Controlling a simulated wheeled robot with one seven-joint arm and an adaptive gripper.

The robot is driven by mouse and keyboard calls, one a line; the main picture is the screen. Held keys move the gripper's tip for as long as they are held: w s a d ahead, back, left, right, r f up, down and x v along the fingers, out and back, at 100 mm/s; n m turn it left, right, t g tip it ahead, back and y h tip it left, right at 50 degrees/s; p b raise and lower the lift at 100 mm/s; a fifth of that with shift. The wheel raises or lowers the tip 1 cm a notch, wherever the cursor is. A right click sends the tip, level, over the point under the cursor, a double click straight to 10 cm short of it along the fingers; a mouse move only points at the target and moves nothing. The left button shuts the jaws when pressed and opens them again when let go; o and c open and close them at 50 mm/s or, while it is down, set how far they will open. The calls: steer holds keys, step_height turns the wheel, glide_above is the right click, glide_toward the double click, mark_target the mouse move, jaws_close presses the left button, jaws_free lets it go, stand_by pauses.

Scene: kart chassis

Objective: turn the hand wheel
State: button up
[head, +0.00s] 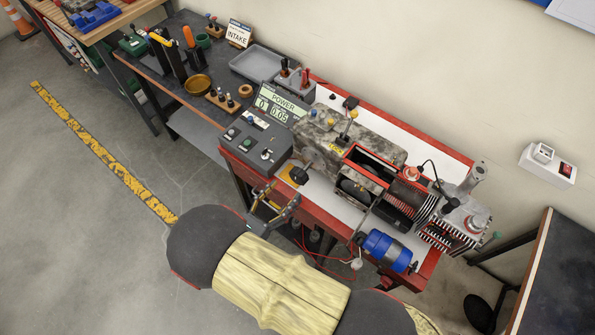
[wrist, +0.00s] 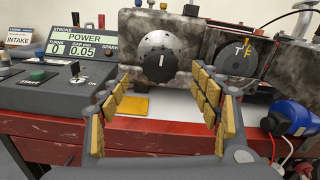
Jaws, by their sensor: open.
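The hand wheel (wrist: 160,50) is a silver disc with small dark holes, on the front of a mottled grey engine block (head: 335,145). A black knob (wrist: 157,67) with a white mark stands out from its middle; the knob also shows in the head view (head: 299,175). My gripper (wrist: 160,85) is open and empty, its yellow-padded fingers spread to either side below the wheel, apart from it. In the head view my gripper (head: 279,200) is in front of the red bench edge, short of the knob.
A control box (head: 257,140) with a POWER display (head: 283,103) stands left of the wheel. A dark dial marked T and F (wrist: 240,58) is right of it. A yellow plate (wrist: 132,106) lies below. A blue cylinder (head: 388,250) and red wires are at the right.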

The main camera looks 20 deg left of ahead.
mark_target(295, 180)
steer(key=x, duration=0.7)
steer(key=shift+w+d+f+b, duration=0.1)
steer(key=shift+w+b, duration=0.2)
steer(key=c, duration=1.1)
steer(key=shift+c, duration=0.2)
